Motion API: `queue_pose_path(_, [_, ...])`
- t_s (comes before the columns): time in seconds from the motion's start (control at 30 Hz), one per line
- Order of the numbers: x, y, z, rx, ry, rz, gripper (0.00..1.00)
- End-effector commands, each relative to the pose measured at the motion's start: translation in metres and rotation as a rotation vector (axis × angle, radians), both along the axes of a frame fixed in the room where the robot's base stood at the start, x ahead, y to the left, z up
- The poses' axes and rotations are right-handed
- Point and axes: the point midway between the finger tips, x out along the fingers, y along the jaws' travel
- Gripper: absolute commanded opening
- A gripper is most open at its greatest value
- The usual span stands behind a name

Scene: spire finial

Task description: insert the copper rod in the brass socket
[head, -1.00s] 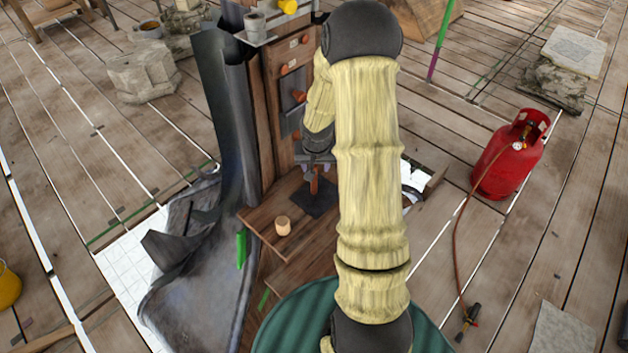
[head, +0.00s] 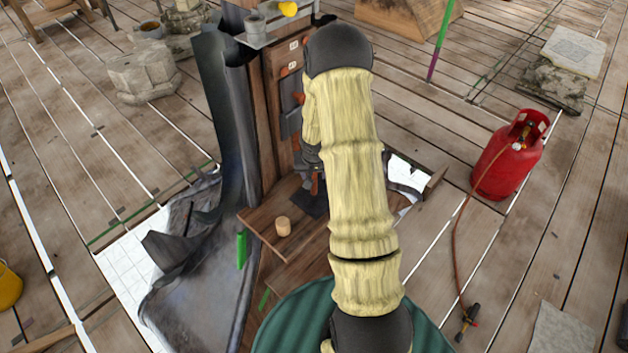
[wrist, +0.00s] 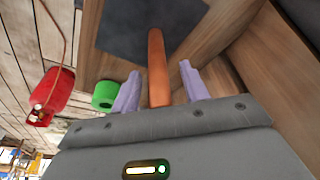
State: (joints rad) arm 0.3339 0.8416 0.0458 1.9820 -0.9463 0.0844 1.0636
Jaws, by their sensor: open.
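The copper rod (wrist: 156,55) lies between the two pale fingers of my open gripper (wrist: 159,72) in the wrist view, with a gap on each side. Its far end shows against a dark square patch (wrist: 115,30). In the head view a short part of the rod (head: 315,187) shows near-upright over the dark patch (head: 308,204), below my gripper (head: 309,168), which my arm partly hides. I cannot tell whether the rod touches the patch. I cannot make out the brass socket in either view.
A wooden shelf (head: 262,222) carries a small wooden cylinder (head: 283,226). An upright wooden panel (head: 273,110) with orange pegs stands behind, beside a dark grey sheet (head: 222,110). A red gas bottle (head: 507,158) stands at the right. A green roll (wrist: 104,95) shows near the fingers.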

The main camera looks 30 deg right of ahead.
Motion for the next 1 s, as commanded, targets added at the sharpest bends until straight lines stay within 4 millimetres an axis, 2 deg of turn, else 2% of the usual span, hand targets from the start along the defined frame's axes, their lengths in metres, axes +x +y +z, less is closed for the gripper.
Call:
queue_pose_path(0.47, [-0.0002, -0.0001, 0.0005, 0.0, 0.0, -0.001, 0.45])
queue_pose_path(0.7, [-0.0002, -0.0001, 0.0005, 0.0, 0.0, -0.001, 0.0])
queue_pose_path(1.0, [0.0003, -0.0001, 0.0018, -0.001, -0.002, -0.001, 0.0])
